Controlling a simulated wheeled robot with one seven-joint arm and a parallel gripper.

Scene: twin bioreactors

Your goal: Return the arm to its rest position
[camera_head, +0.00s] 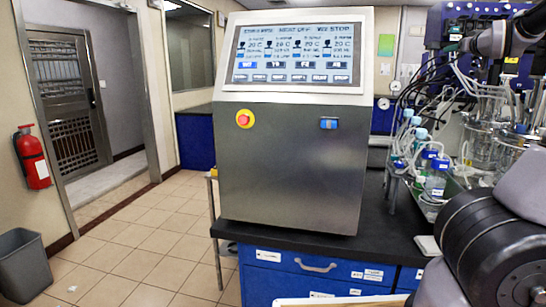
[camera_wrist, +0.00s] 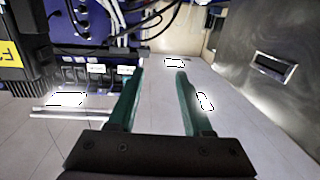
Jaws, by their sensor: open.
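My gripper (camera_wrist: 160,74) shows in the wrist view with two green fingers spread apart and nothing between them. Its dark mounting bar crosses the bottom of that view. A metal panel with a dark rectangular recess stands to the right of the fingers, and dark equipment with cables is to the left. In the head view, dark and grey links of my arm fill the lower right. The fingers cannot be made out there.
A steel control console (camera_head: 290,160) with a lit screen (camera_head: 297,52) stands on a black bench (camera_head: 275,235). Bottles (camera_head: 437,180) and glass vessels (camera_head: 480,145) crowd the right. A bin (camera_head: 22,265) and fire extinguisher (camera_head: 33,160) are left. The tiled floor (camera_head: 150,245) is open.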

